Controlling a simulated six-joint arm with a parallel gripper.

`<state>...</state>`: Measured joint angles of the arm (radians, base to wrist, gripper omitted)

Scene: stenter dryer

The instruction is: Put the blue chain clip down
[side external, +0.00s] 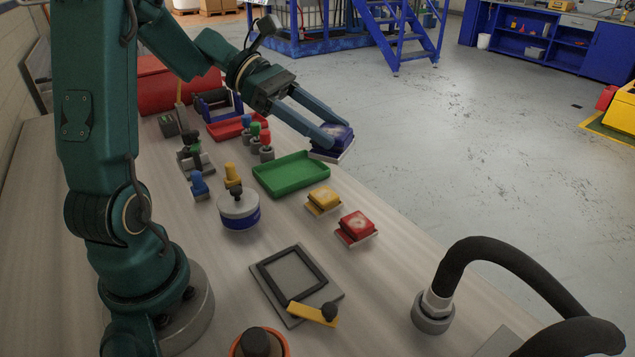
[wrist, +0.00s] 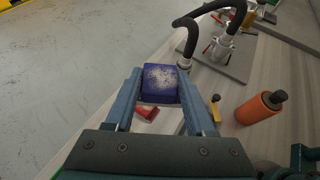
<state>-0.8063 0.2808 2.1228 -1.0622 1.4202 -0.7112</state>
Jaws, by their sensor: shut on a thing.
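The blue chain clip (side external: 331,138) is a dark blue block with a worn pale top and a grey plate beneath. My gripper (side external: 335,132) is shut on it, one finger on each side. In the wrist view the blue clip (wrist: 160,82) sits between the fingertips and looks larger than the red clip (wrist: 147,113) beyond it, so it seems raised above the table. The side view shows it past the green tray, by the table's edge. The yellow clip (side external: 323,198) and the red clip (side external: 356,226) rest on the table on grey plates.
The green tray (side external: 291,175) is empty. A white and blue round pot (side external: 239,210), several coloured knobbed pieces, and a square black frame (side external: 291,276) with a yellow lever (side external: 313,313) stand nearby. A black hose (side external: 466,262) rises at the right. Bare table lies around the clips.

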